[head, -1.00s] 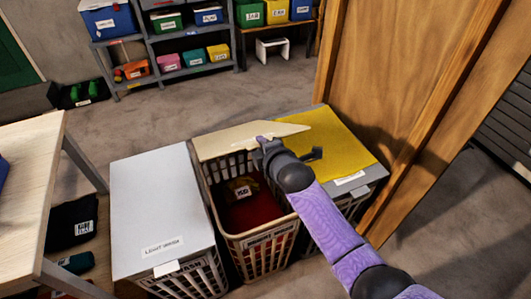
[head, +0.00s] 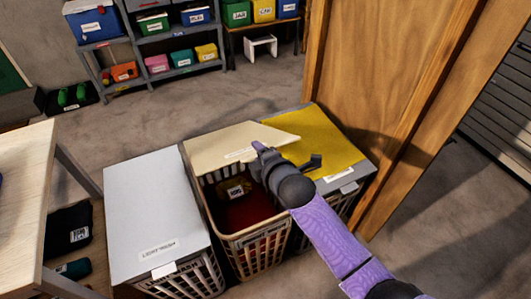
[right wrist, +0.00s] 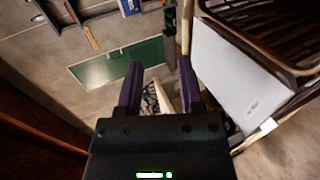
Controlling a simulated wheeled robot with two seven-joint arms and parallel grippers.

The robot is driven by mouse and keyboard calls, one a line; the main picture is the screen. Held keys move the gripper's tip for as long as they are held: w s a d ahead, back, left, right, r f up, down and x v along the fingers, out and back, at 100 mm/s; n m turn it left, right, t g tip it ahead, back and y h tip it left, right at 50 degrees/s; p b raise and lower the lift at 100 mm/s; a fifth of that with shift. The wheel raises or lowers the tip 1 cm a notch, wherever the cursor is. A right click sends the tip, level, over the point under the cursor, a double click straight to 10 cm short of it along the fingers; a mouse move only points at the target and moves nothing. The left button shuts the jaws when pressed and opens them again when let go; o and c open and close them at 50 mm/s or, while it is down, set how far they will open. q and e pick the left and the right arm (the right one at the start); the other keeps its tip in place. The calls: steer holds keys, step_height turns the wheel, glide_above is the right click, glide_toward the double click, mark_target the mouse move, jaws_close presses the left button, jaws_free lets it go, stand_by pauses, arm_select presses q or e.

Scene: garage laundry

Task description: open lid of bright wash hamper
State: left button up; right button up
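Three hampers stand in a row, and the middle one has its cream lid (head: 228,147) raised part-way at the back. The middle basket (head: 265,236) is open at the front, with dark red contents inside. Its front label is too blurred to read. The yellow lid (head: 315,138) of the right hamper is shut; its label is also unreadable. I cannot tell by label which is bright wash. My right gripper (head: 258,150) is over the middle basket, near the lid's free edge; contact is unclear. Its fingers are apart and empty in the right wrist view (right wrist: 160,88). My left gripper is not visible.
The left hamper has a shut grey lid (head: 153,203) labelled light wash. A wooden table (head: 28,185) stands at the left and a wooden door (head: 375,90) at the right. A shelf with bins (head: 155,45) is at the back. The floor between is clear.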

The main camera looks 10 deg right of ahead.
arm_select(q)
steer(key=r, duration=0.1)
steer(key=p, duration=0.1)
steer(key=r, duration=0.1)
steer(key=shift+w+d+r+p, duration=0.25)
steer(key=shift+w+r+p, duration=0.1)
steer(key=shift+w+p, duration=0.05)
arm_select(e)
steer(key=v, duration=0.5)
steer(key=shift+s+d+r, duration=0.1)
steer(key=shift+s+r, duration=0.05)
steer(key=shift+s, duration=0.15)
